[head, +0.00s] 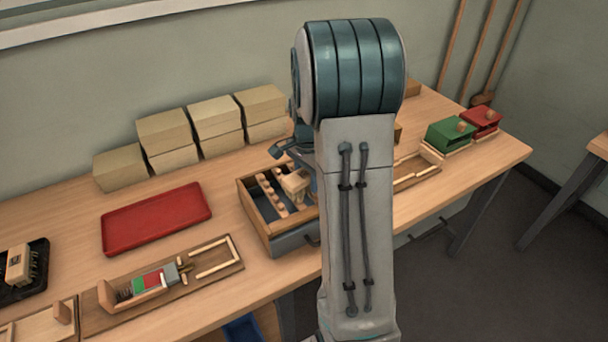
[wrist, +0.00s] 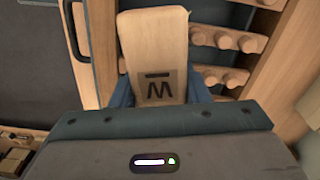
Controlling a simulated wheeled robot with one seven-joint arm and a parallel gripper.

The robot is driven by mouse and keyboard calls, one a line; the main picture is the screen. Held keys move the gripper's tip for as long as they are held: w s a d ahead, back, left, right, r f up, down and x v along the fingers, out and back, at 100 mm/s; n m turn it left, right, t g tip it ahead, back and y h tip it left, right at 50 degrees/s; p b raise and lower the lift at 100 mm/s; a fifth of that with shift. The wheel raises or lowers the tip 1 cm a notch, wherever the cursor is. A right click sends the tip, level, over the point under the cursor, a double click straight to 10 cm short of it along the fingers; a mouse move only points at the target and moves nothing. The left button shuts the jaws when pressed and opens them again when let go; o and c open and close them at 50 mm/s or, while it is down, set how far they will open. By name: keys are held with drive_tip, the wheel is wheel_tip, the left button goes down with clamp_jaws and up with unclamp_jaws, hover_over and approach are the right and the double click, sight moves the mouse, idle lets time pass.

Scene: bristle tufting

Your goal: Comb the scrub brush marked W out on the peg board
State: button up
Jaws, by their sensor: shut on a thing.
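My gripper (wrist: 162,92) is shut on a pale wooden brush block (wrist: 155,45), its blue fingers on either side. The block's face carries a dark letter that looks like a W in the wrist view, with a bar above it; which way up it reads I cannot tell. Its bristles are hidden. In the head view the block (head: 296,184) is over an open wooden box (head: 247,207) with rows of pegs; whether it touches them I cannot tell. The pegs (wrist: 228,42) show right of the block in the wrist view. My arm hides the box's right side.
A red tray (head: 156,218) lies left of the box. In front is a wooden fixture (head: 215,262) with a red and green piece. A bristled block (head: 18,264) sits on a black mat at far left. Cardboard boxes (head: 165,132) line the wall. Green (head: 450,134) and red (head: 480,121) boxes stand right.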

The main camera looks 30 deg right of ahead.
drive_tip(key=w+p, duration=0.3)
drive_tip(key=w, duration=0.5)
drive_tip(key=shift+s+f+b, duration=0.1)
drive_tip(key=shift+s+b, duration=1.15)
drive_tip(key=shift+s, duration=2.9)
drive_tip(key=shift+w+p, duration=1.25)
drive_tip(key=shift+w, duration=2.85)
drive_tip(key=shift+s+r+b, duration=0.2)
drive_tip(key=shift+s+b, duration=0.7)
drive_tip(key=shift+s, duration=3.15)
drive_tip(key=shift+w+a+f+p, duration=0.15)
drive_tip(key=shift+w+p, duration=0.3)
drive_tip(key=shift+w, duration=1.6)
